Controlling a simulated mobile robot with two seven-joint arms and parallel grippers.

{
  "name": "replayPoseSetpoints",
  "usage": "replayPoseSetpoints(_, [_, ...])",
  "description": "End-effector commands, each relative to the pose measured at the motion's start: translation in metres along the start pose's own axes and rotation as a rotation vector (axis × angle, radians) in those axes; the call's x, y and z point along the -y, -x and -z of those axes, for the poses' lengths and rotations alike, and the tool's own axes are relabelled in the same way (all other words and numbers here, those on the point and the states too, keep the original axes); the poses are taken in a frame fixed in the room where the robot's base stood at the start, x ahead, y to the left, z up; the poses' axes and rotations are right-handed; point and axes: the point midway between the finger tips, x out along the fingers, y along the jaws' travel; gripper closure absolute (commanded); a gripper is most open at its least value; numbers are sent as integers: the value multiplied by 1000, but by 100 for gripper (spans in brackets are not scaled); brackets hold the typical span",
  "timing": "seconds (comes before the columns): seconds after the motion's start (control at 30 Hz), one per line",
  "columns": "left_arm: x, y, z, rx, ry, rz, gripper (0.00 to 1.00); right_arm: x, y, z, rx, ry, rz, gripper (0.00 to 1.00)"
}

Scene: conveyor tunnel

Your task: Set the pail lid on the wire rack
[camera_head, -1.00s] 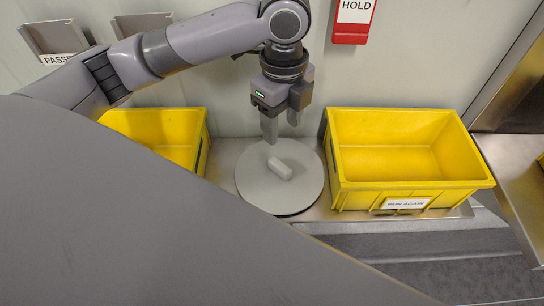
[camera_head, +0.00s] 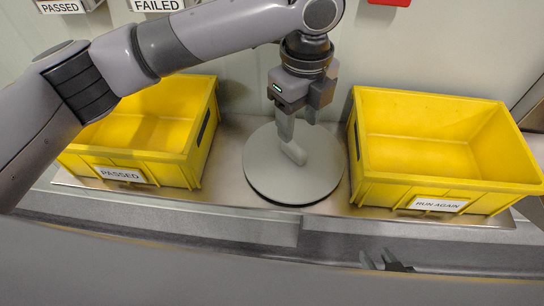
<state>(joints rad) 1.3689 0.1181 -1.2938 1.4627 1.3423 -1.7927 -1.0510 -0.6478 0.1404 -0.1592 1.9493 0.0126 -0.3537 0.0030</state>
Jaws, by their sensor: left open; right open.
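The pail lid (camera_head: 262,178) is a round grey disc with a light bar-shaped grip (camera_head: 293,153) on top. It lies flat on a metal surface between two yellow bins; a dark edge shows under its near side. My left gripper (camera_head: 299,130) is open and points down over the lid, its fingertips close to the bar. One finger overlaps the bar's upper end in the picture; I cannot tell whether they touch. My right gripper (camera_head: 384,264) is partly visible low in the view, open, away from the lid. I do not see a wire rack.
A yellow bin labelled PASSED (camera_head: 122,166) stands left of the lid, and one labelled RUN AGAIN (camera_head: 437,196) stands close on the right. A grey belt strip (camera_head: 190,222) runs in front. PASSED and FAILED signs (camera_head: 157,5) and a red holder are on the wall.

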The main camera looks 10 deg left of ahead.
Motion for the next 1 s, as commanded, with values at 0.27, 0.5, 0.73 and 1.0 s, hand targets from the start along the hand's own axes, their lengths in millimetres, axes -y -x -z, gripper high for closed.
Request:
replayPoseSetpoints(0.27, [3, -18, 4, 5, -14, -2, 47, 0, -1, -2, 0, 0, 0, 57])
replayPoseSetpoints(0.5, [2, -52, 0, 4, -14, -3, 47, 0, 0, -1, 1, 0, 1, 57])
replayPoseSetpoints(0.73, [3, -73, 0, 5, -14, 0, 47, 0, 0, -2, 1, 0, 1, 57])
replayPoseSetpoints(1.0, [3, -73, 0, 5, -14, 0, 66, 0, 0, -2, 2, -1, 1, 57])
